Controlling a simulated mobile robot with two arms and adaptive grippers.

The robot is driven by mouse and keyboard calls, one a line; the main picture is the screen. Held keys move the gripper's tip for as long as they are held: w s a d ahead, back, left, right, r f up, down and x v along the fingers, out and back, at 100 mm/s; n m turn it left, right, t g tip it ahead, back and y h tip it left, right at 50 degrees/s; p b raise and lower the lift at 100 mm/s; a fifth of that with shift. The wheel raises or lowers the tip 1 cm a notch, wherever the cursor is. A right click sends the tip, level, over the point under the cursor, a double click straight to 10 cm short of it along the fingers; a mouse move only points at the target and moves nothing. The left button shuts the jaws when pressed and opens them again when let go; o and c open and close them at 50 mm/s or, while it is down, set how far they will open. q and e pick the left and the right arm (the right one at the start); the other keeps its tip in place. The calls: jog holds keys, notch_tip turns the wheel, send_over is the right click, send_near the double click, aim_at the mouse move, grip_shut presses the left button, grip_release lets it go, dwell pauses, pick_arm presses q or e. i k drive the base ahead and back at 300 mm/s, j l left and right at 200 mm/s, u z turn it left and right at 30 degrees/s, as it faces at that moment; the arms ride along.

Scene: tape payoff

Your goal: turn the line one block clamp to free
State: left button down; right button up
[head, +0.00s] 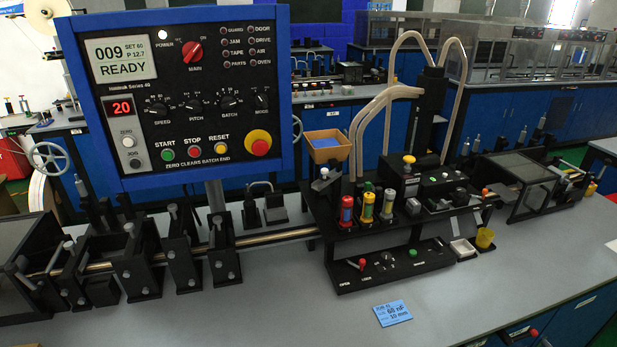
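Neither of my grippers is in view. The line nearest me is a row of black blocks (138,266) on a metal rail (270,237) along the bench, with pale-topped pins or levers on several blocks. A low black panel (392,268) at the line's front carries a red knob (362,264) and a green knob (412,253); its white lettering is too small to read surely. I cannot tell which part is the block clamp, nor whether it stands at free or clamped.
A blue-framed control panel (185,90) reads READY and stands over the blocks, hiding what is behind. Coloured cylinders (367,207), an orange bin (327,147), a yellow cup (485,238) and a blue card (392,313) are nearby. The grey bench front (270,305) is clear.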

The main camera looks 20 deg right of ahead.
aim_at(438, 246)
jog(key=z, duration=1.35)
